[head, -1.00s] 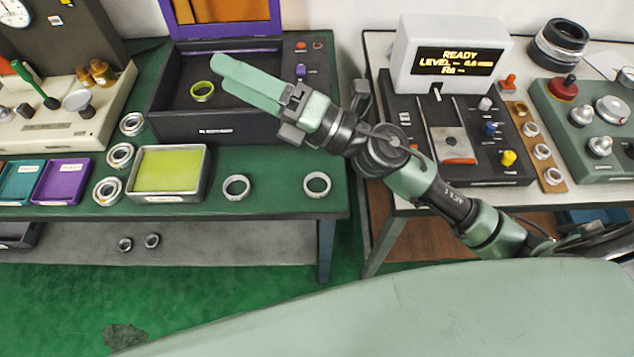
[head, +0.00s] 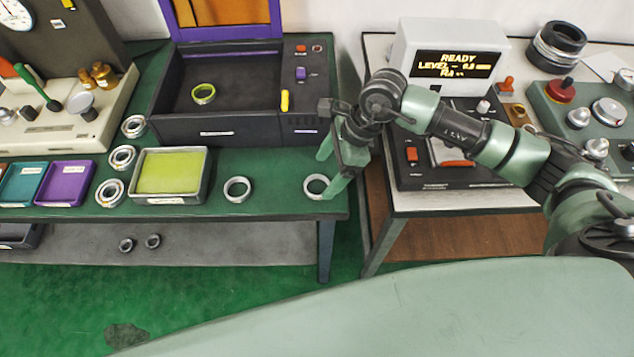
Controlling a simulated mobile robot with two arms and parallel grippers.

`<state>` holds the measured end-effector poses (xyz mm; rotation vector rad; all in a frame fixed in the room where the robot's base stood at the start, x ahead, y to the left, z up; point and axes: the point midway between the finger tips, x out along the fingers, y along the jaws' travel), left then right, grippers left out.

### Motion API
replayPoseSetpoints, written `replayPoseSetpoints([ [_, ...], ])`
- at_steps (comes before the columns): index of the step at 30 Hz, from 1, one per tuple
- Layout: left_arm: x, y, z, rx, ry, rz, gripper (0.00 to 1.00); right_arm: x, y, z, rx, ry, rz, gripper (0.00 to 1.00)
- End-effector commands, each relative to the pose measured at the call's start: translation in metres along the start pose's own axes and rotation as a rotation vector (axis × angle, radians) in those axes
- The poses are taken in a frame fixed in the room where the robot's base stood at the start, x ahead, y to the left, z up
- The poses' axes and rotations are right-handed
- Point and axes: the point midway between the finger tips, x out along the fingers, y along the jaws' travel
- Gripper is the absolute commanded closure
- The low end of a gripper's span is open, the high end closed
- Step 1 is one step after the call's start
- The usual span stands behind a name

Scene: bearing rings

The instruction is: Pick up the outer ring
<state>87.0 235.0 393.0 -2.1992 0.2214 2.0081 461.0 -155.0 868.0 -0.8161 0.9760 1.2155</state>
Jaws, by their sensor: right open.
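Two plain silver rings lie flat near the green bench's front edge: a left ring (head: 237,189) and a right ring (head: 308,187). A yellow-green ring (head: 203,94) lies inside the dark open box. I cannot tell from looks alone which is the outer ring. My right gripper (head: 326,176) points down, open, at the right ring; its fingers cover part of that ring's right side. Whether a finger touches it is unclear. My left gripper is not in view.
A tray with a yellow-green pad (head: 168,172) stands left of the silver rings, with several bearings (head: 110,192) beside it. The dark box (head: 222,131) stands behind. A gap separates the green bench (head: 270,205) from the white table (head: 400,205) on the right.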

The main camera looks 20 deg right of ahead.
Motion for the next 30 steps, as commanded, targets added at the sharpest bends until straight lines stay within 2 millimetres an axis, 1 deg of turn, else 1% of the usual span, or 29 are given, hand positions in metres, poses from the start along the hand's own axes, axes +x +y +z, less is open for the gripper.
replayPoseSetpoints([
  [1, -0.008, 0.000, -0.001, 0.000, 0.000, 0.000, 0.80, 0.006, 0.003, 0.001, 0.002, -0.002, 0.007, 0.19],
  [2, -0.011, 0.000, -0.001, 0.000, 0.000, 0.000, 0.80, 0.011, 0.004, 0.000, 0.002, -0.001, 0.007, 0.19],
  [6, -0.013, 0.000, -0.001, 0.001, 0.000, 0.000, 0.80, 0.030, 0.003, 0.000, 0.001, -0.002, 0.003, 0.19],
  [9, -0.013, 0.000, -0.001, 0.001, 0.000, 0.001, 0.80, 0.036, 0.003, -0.001, 0.001, -0.003, 0.002, 0.19],
  [15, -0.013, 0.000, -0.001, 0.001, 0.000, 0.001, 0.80, 0.037, 0.002, -0.001, 0.000, -0.003, 0.001, 0.19],
  [16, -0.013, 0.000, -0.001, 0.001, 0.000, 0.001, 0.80, 0.037, 0.002, -0.001, 0.000, -0.003, 0.001, 0.25],
  [17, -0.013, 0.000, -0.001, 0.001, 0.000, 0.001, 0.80, 0.037, 0.002, -0.001, 0.000, -0.003, 0.001, 0.33],
  [18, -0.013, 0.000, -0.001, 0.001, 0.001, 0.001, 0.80, 0.037, 0.002, -0.001, 0.000, -0.003, 0.001, 0.44],
  [20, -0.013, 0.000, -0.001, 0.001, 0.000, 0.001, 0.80, 0.037, 0.002, -0.001, 0.000, -0.003, 0.001, 0.61],
  [21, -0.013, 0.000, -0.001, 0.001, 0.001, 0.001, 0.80, 0.037, 0.002, -0.001, 0.000, -0.003, 0.001, 0.72],
  [23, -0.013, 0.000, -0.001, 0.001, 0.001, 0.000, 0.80, 0.037, 0.002, -0.001, 0.000, -0.003, 0.001, 0.88],
  [30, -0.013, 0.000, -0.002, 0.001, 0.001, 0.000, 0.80, 0.036, 0.002, 0.000, 0.000, -0.004, 0.000, 0.89],
])
